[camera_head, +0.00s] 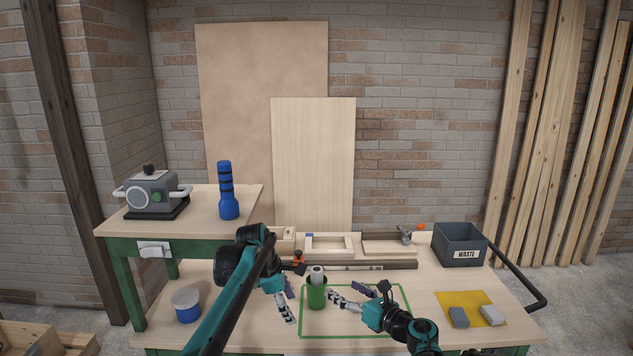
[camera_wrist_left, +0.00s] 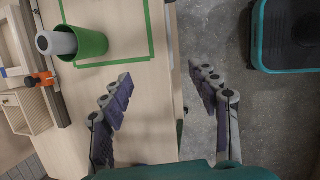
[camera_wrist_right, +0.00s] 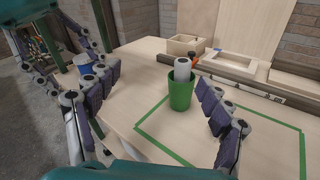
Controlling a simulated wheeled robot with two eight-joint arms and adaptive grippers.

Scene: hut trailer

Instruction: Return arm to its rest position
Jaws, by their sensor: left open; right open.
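My left gripper (camera_head: 287,303) hangs over the front of the workbench, left of a green cup (camera_head: 317,296). Its fingers are apart and empty, and they also show in the left wrist view (camera_wrist_left: 165,100). My right gripper (camera_head: 352,296) is to the right of the cup, with its fingers apart. In the right wrist view (camera_wrist_right: 150,110) nothing is between those fingers. The green cup stands upright at the left edge of a green outlined rectangle (camera_head: 349,337). A white cylinder (camera_head: 317,273) stands in the cup and sticks out of its top.
A blue and white pot (camera_head: 187,305) stands at the bench's left. A dark waste bin (camera_head: 460,245) stands at the back right. Two grey blocks lie on a yellow sheet (camera_head: 470,297). Wooden frames (camera_head: 331,244) line the back.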

